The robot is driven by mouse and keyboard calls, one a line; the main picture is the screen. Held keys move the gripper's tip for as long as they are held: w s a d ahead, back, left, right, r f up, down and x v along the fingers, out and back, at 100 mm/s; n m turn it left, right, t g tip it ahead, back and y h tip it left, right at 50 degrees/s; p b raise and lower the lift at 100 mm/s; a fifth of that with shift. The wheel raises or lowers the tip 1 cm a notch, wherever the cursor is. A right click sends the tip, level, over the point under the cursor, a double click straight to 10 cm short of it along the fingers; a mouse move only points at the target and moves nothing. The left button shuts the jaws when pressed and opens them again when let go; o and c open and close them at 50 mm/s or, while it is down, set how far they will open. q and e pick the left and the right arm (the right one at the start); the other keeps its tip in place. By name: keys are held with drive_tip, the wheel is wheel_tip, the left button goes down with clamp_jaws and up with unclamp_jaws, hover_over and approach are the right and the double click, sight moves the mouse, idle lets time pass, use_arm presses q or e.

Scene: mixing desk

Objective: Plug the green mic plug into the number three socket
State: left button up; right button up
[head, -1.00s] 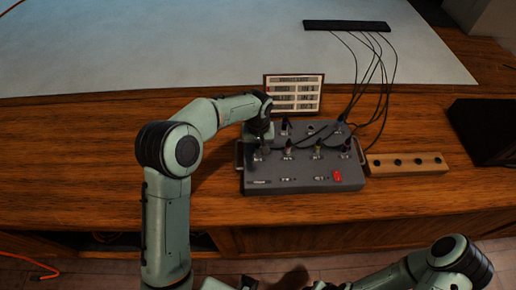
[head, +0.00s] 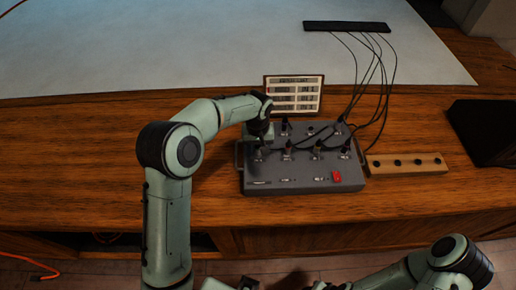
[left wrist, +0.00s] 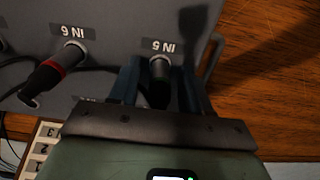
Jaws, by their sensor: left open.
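The grey mixing box (head: 300,185) stands on the wooden desk with several black plugs in its top sockets. My left gripper (head: 258,140) is low over its left end. In the left wrist view, my open left gripper (left wrist: 157,85) has one finger on each side of a dark plug (left wrist: 158,90) in the socket labelled IN 5. A plug with a red ring (left wrist: 62,65) sits tilted in the IN 6 socket. I cannot make out a green ring on any plug, and the number three socket cannot be picked out. My right gripper is out of view.
A wooden block with several dark holes (head: 408,171) lies right of the box. A framed label card (head: 294,78) stands behind it. Black cables run from the plugs to a black bar (head: 346,26) at the back. A red switch (head: 337,176) is on the box's front.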

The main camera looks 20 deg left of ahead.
use_arm(q)
clamp_jaws()
drive_tip(key=shift+r+p, duration=1.3)
drive_tip(key=shift+r, duration=1.7)
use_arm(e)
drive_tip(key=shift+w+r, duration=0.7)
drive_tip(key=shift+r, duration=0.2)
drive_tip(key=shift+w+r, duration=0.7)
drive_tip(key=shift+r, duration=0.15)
